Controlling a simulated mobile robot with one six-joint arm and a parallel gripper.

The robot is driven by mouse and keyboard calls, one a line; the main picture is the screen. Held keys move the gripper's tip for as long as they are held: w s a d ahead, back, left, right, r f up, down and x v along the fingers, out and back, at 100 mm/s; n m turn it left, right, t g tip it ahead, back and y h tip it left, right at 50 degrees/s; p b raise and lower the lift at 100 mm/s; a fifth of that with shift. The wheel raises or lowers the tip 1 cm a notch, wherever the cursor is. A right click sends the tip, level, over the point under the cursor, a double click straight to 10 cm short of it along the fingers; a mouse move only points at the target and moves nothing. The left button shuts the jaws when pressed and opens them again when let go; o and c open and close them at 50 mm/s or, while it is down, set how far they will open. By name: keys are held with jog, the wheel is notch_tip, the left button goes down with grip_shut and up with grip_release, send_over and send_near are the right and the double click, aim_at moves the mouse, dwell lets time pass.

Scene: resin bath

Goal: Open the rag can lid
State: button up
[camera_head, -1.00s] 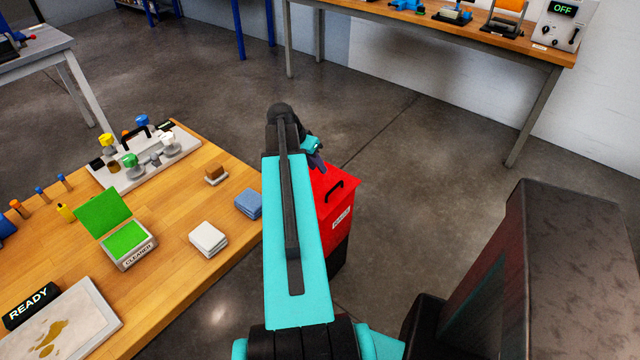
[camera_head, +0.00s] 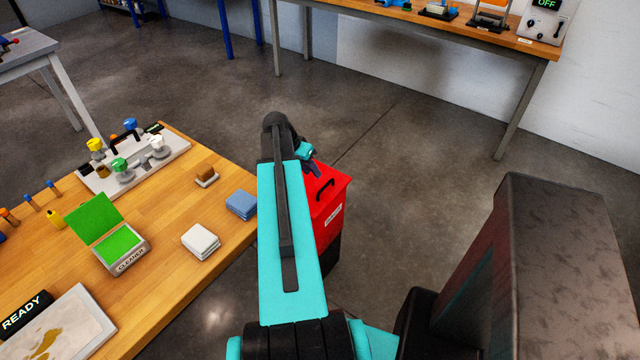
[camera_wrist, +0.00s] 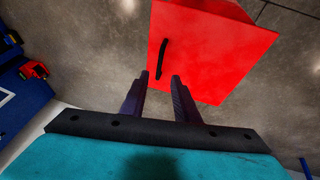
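The red rag can (camera_head: 330,222) stands on the floor beside the right edge of the wooden bench, partly hidden behind my arm. Its lid looks shut, with a black handle (camera_head: 324,189) on it. In the wrist view the red lid (camera_wrist: 220,50) fills the upper middle, with the black handle (camera_wrist: 162,58) toward its left side. My gripper (camera_wrist: 160,82) is open and empty; its two dark fingers point toward the lid, with the handle beyond the fingertips. In the head view my gripper (camera_head: 312,165) is mostly hidden by my arm, at the can's far left side.
The wooden bench (camera_head: 165,225) at left holds blue cloths (camera_head: 241,205), white cloths (camera_head: 200,241), a green cleaner box (camera_head: 122,245) and a tray of knobs (camera_head: 133,168). Another bench (camera_head: 450,40) stands at the back. Floor right of the can is clear.

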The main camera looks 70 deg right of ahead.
aim_at(324, 187)
jog(key=shift+p+x, duration=1)
jog(key=shift+x, duration=4)
grip_shut()
jog(key=shift+a, duration=0.1)
